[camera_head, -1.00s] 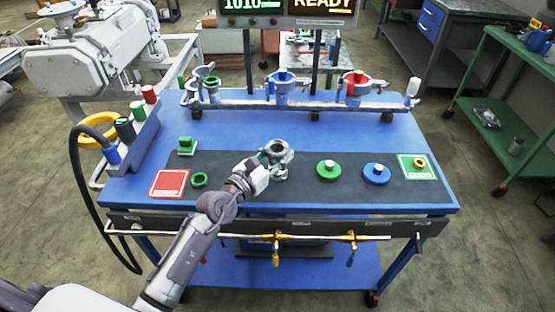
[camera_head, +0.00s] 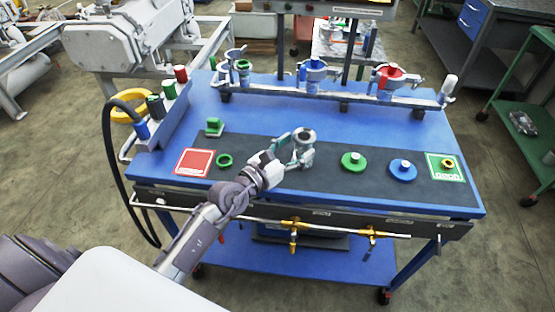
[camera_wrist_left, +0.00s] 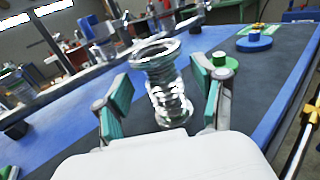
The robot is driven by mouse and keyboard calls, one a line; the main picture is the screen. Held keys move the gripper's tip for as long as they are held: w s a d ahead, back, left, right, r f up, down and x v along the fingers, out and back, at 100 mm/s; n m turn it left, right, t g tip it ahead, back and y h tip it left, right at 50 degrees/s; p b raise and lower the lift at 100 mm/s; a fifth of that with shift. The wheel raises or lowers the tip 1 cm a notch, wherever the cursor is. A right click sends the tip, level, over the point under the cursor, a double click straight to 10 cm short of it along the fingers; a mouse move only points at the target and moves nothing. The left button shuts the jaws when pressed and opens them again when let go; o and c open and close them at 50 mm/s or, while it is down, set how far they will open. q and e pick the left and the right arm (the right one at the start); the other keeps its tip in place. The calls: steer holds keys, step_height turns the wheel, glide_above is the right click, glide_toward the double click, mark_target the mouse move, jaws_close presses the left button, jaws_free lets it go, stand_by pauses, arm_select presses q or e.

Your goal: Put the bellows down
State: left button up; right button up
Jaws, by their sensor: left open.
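The bellows (camera_wrist_left: 170,88) is a shiny ribbed metal piece with a wide flange on top. It stands upright on the dark mat (camera_head: 330,172) of the blue bench, between the spread fingers of my left gripper (camera_wrist_left: 162,108). The fingers with teal pads are open, with gaps visible on both sides of the bellows. In the head view the bellows (camera_head: 305,140) shows at the end of my left gripper (camera_head: 292,155), near the middle of the mat. My right gripper is not in view.
A green disc (camera_head: 353,162) and a blue disc (camera_head: 402,171) lie to the right of the bellows. A red square (camera_head: 195,162) and a green ring (camera_head: 224,161) lie to the left. A rail with clamps (camera_head: 340,98) runs behind.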

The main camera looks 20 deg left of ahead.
arm_select(q)
steer(key=b+v, duration=0.1)
steer(key=v, duration=0.7)
steer(key=shift+a+f, duration=0.1)
steer(key=shift+s+a, duration=0.15)
steer(key=shift+s, duration=0.2)
